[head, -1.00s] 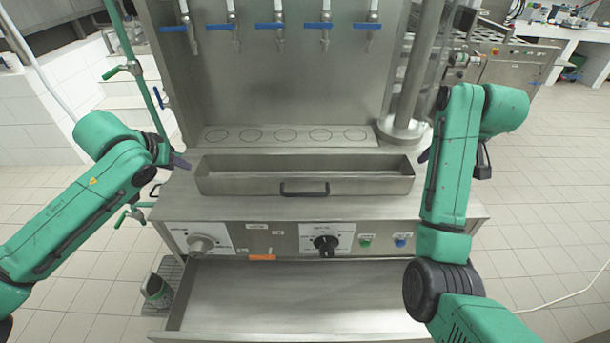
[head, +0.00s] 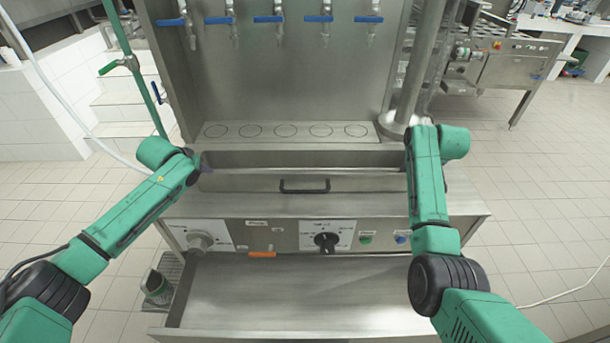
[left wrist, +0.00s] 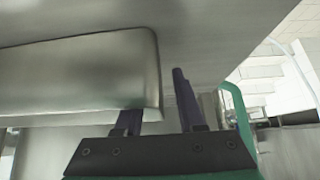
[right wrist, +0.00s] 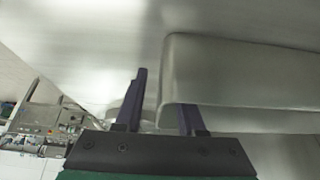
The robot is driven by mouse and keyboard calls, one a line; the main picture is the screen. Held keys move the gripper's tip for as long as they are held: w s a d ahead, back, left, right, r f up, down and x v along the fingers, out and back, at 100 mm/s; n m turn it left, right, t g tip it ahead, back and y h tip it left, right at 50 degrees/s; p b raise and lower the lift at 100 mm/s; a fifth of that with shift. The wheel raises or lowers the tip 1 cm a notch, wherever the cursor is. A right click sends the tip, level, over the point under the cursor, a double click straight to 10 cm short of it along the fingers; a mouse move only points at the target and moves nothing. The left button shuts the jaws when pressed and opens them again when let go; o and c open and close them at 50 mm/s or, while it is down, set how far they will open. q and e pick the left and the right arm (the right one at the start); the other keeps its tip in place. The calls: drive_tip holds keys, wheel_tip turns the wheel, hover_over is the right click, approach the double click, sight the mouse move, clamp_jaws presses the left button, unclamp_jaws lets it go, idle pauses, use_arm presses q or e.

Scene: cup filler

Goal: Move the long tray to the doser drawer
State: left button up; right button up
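The long metal tray (head: 255,182) lies on the counter of the machine, with a black handle (head: 305,186) on its front. It looks empty in the head view. My left gripper (head: 201,164) is at the tray's left end. In the left wrist view, its open fingers (left wrist: 157,92) sit either side of the tray's end wall, with a gap at the outer finger. My right gripper (head: 408,163) is at the right end. In the right wrist view, its open fingers (right wrist: 163,88) likewise straddle the end wall. The doser drawer (head: 300,300) is pulled out below, open and empty.
Blue-handled taps (head: 278,19) hang above a ledge with marked circles (head: 285,131) behind the tray. A control panel with a black knob (head: 326,242) lies between counter and drawer. A metal column (head: 418,70) stands behind the tray's right end.

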use_arm(q)
drive_tip(key=shift+s, duration=0.15)
use_arm(e)
drive_tip(key=shift+s+r, duration=0.1)
drive_tip(key=shift+s, duration=0.05)
use_arm(q)
clamp_jaws()
use_arm(e)
clamp_jaws()
idle(0.9)
